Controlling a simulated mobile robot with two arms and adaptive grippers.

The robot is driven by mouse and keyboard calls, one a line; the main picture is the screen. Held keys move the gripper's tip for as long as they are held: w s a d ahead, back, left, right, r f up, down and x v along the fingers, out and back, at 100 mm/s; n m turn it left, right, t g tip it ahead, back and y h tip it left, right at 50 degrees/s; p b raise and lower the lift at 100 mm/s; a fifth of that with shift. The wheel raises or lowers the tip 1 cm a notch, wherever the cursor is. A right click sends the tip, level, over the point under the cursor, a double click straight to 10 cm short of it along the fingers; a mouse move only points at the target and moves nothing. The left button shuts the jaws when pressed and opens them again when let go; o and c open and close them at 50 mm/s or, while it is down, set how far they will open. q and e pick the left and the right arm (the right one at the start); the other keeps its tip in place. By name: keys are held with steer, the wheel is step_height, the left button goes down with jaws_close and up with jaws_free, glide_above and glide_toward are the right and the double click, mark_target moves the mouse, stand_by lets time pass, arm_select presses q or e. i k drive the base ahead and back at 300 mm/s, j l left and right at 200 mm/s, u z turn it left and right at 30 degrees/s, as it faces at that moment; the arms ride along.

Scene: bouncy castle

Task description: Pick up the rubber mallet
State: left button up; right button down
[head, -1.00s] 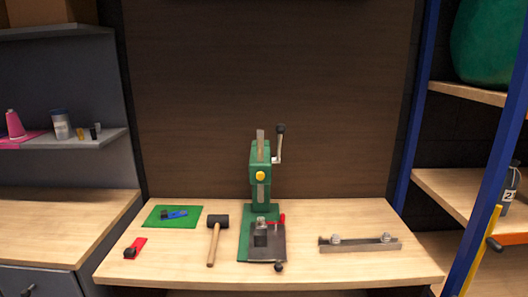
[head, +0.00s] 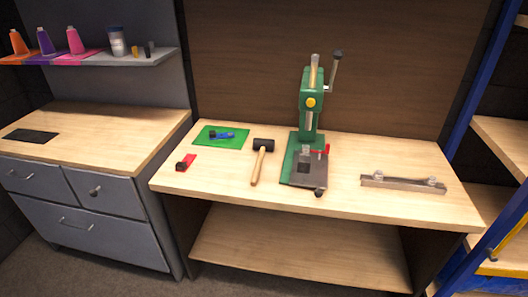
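The rubber mallet (head: 261,157) lies on the wooden workbench (head: 225,187) in the head view. Its black head points to the back and its light wooden handle points toward the front edge. It lies between the green mat on its left and the green press on its right, apart from both. Neither of my grippers shows in the head view.
A green lever press (head: 311,100) stands right of the mallet. A green mat (head: 220,137) with a blue tool and a red item (head: 186,162) lie left. A metal bar (head: 403,183) lies right. A grey drawer cabinet (head: 90,190) stands left, blue-framed shelves right.

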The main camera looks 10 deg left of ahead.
mark_target(262, 144)
steer(key=i+j, duration=0.15)
steer(key=j, duration=0.2)
steer(key=i+j, duration=0.2)
steer(key=j, duration=0.15)
steer(key=i+j, duration=0.15)
steer(key=j, duration=0.2)
steer(key=i+j, duration=0.15)
steer(key=j, duration=0.2)
steer(key=i+j+z, duration=0.1)
steer(key=i+j, duration=0.25)
steer(key=j, duration=0.35)
